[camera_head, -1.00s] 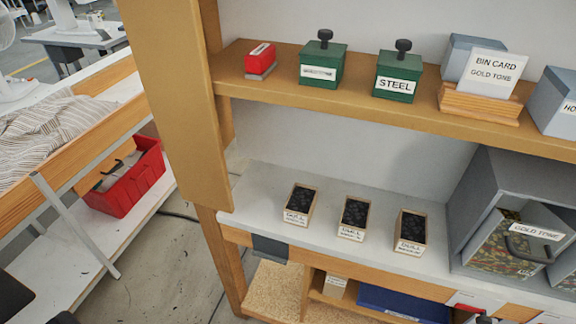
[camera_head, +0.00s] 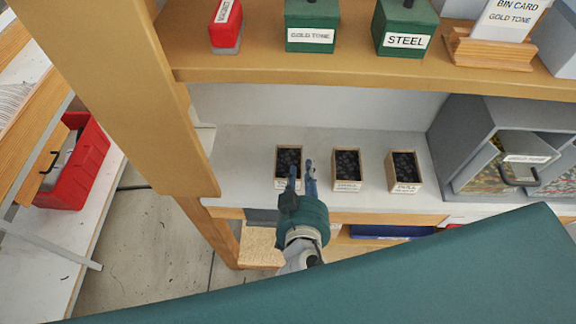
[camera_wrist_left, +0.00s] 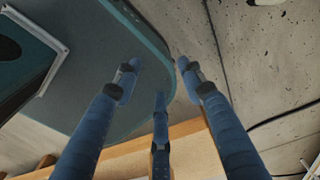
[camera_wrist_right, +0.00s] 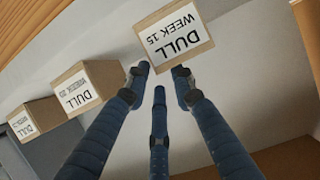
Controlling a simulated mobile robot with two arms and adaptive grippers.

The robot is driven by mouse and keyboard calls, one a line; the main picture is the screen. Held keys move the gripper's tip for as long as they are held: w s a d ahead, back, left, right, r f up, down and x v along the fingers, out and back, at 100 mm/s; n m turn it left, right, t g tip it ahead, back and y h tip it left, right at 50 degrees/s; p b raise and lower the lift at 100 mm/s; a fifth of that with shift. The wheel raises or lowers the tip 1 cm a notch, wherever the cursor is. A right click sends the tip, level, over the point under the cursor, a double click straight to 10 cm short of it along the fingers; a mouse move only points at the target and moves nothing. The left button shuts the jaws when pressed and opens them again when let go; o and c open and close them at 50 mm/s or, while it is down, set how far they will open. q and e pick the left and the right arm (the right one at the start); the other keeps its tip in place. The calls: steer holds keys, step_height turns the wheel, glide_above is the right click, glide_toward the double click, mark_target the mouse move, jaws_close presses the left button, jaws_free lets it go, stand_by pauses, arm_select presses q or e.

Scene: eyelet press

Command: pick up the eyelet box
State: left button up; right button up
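Three small open cardboard boxes of black pieces stand in a row on the white lower shelf: left box (camera_head: 287,160), middle box (camera_head: 346,168), right box (camera_head: 404,170). My right gripper (camera_head: 302,172) is open and empty at the front of the left box, partly covering it. In the right wrist view this box (camera_wrist_right: 168,38), labelled "DULL WEEK 15", is just beyond the fingertips, not between them. The other boxes (camera_wrist_right: 86,87) also carry "DULL" labels there. My left gripper (camera_wrist_left: 158,75) is open and empty above the floor, outside the head view.
The upper wooden shelf (camera_head: 330,68) overhangs the row and holds green boxes (camera_head: 402,28) and a red block (camera_head: 226,25). A wooden post (camera_head: 130,90) stands at left. A grey cabinet (camera_head: 455,140) stands right of the boxes. White shelf space (camera_head: 240,165) is free left of them.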

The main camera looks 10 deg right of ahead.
mark_target(288, 168)
steer(key=x, duration=0.4)
steer(key=shift+w+r, duration=0.2)
steer(key=shift+w, duration=0.4)
steer(key=shift+s, duration=0.1)
jaws_close()
arm_select(q)
steer(key=shift+w+a+r, duration=0.4)
steer(key=shift+w+a, duration=0.1)
steer(key=shift+w, duration=0.25)
steer(key=shift+p, duration=0.3)
